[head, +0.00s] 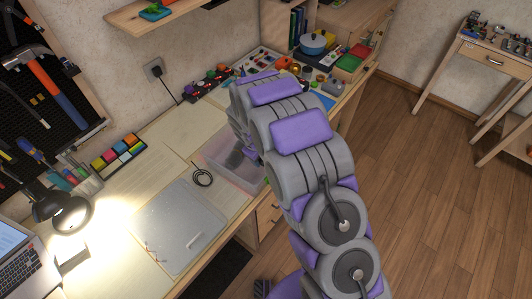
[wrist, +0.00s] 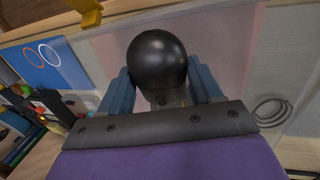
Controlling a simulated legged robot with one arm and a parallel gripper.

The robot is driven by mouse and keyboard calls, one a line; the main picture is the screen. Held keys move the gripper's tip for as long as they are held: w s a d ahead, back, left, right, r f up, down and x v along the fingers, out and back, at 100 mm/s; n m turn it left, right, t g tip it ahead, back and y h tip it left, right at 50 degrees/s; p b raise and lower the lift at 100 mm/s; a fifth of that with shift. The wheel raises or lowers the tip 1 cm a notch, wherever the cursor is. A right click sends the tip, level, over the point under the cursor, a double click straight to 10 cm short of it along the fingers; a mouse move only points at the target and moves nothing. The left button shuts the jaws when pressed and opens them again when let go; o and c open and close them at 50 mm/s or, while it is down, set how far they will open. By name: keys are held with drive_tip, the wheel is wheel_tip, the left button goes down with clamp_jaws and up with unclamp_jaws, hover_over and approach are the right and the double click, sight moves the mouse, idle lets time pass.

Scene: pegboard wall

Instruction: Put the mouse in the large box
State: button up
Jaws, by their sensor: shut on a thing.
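My gripper (wrist: 163,92) is shut on a dark, rounded, glossy thing, which I take to be the mouse (wrist: 157,58). Its two blue-grey fingers press on either side of it. In the head view my arm hides most of the gripper and the mouse. A translucent, pinkish open box (head: 216,153) stands on the desk, partly behind my arm. It also shows behind the mouse in the wrist view (wrist: 222,45). The mouse appears over the box; I cannot tell how high above its floor.
A coiled black cable (head: 203,177) lies beside the box. A grey translucent lid or board (head: 178,228) lies on the desk in front. A lit lamp (head: 65,207) and a laptop (head: 28,268) stand at the left. Colourful clutter fills the desk's far end.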

drive_tip(key=shift+a+f, duration=0.2)
drive_tip(key=shift+f, duration=0.25)
drive_tip(key=b, duration=0.3)
hover_over(262, 169)
drive_tip(key=a, duration=0.1)
drive_tip(key=f, duration=0.4)
drive_tip(key=shift+s+f, duration=0.25)
drive_tip(key=shift+s, duration=0.05)
drive_tip(key=shift+d+f+b, duration=0.35)
drive_tip(key=shift+f, duration=0.15)
drive_tip(key=shift+a, duration=0.55)
drive_tip(key=shift+d+f, duration=0.25)
drive_tip(key=shift+d, duration=0.2)
drive_tip(key=shift+s+f, duration=0.1)
